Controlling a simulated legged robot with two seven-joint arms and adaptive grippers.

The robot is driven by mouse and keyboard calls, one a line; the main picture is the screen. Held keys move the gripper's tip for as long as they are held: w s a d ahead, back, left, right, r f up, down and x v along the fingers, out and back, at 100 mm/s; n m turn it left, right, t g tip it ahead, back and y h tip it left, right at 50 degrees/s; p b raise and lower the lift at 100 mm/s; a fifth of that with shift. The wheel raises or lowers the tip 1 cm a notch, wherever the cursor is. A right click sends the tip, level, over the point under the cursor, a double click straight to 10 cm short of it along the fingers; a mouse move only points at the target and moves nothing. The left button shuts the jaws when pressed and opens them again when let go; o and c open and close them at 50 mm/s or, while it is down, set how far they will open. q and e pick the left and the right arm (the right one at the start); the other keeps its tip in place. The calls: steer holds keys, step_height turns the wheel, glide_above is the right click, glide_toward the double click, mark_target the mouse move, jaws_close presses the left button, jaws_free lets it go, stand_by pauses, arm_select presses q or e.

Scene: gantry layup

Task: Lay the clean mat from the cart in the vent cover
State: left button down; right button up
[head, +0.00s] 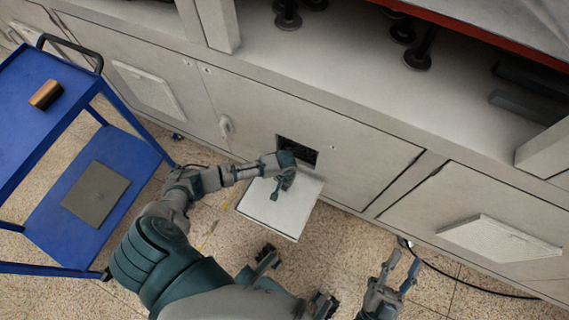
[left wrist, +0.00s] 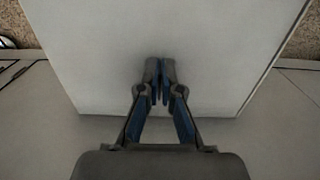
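The vent cover (head: 270,220) is a pale square panel, swung down and outward below a dark vent opening (head: 297,151) in the cabinet front. Its visible face is bare. My left gripper (head: 277,194) is over the cover with its fingers together. In the left wrist view the gripper (left wrist: 160,68) is shut in front of the pale panel (left wrist: 90,45), with nothing visible between the fingers; contact cannot be told. A grey square mat (head: 96,193) lies flat on the lower shelf of the blue cart (head: 62,228). My right gripper (head: 401,262) is open and empty above the floor.
A brown and black block-like object (head: 46,94) sits on the cart's top shelf. A black cable (head: 455,280) lies on the floor at right. Speckled floor is open between cart and cabinet.

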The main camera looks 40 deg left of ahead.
arm_select(q)
steer(key=shift+a+f, duration=0.35)
steer(key=shift+f, duration=0.15)
steer(key=c, duration=1.3)
jaws_free()
steer(key=shift+d, duration=0.1)
steer(key=shift+o, duration=0.3)
steer(key=shift+d, duration=0.15)
arm_select(e)
steer(key=shift+a, duration=0.2)
arm_select(q)
steer(key=shift+r, duration=0.15)
arm_select(e)
steer(key=shift+s, duration=0.1)
arm_select(q)
step_height(320, 180, up, 12)
steer(key=shift+w, duration=0.2)
arm_select(e)
steer(key=shift+a+r, duration=0.1)
